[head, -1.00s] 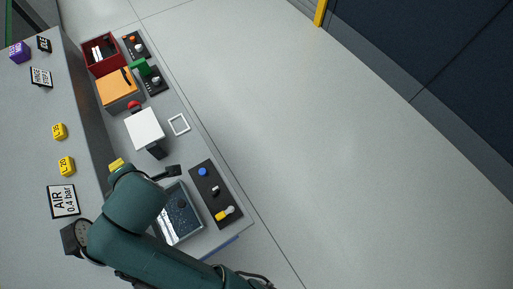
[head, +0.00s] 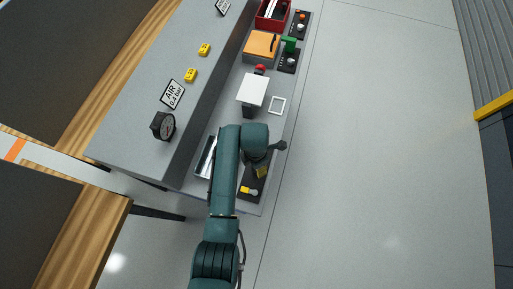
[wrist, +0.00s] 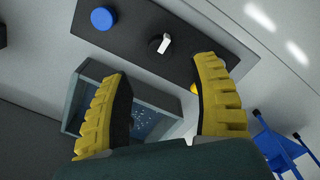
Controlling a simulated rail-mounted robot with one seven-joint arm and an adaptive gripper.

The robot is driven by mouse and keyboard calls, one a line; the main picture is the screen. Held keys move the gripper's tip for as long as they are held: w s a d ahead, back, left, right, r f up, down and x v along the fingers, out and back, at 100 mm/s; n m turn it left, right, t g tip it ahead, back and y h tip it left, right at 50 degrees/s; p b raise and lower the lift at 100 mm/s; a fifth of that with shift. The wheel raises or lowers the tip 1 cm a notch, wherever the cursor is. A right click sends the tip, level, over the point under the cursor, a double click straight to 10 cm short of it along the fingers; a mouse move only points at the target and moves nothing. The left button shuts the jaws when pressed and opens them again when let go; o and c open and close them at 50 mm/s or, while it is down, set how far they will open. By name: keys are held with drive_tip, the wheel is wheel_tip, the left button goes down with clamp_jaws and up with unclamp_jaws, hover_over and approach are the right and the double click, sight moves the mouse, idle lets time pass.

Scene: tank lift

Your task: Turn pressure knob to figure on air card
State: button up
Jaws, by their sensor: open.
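The air card (head: 173,94) reads "AIR 0.4 bar" and stands on the upper shelf beside a round black gauge (head: 163,126), whose reading is too small to tell. A dark control panel (wrist: 120,38) carries a blue button (wrist: 103,18), a black knob with a white pointer (wrist: 160,43) and a yellow part (wrist: 194,88), partly behind a finger. I cannot tell for sure which is the pressure knob. My gripper (wrist: 163,75) is open and empty above the panel, with the black knob beyond and between its yellow fingertips. In the head view my arm hides part of the panel (head: 252,197).
A water tank (wrist: 150,117) lies below my fingers in the wrist view. A white box (head: 252,90), a white frame (head: 277,105), an orange-topped box (head: 262,45) and a red bin (head: 270,10) stand farther along the bench. The floor at right is clear.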

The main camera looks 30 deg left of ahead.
wheel_tip(320, 180, down, 7)
drive_tip(key=shift+f+b, duration=0.2)
drive_tip(key=shift+b, duration=0.6)
clamp_jaws()
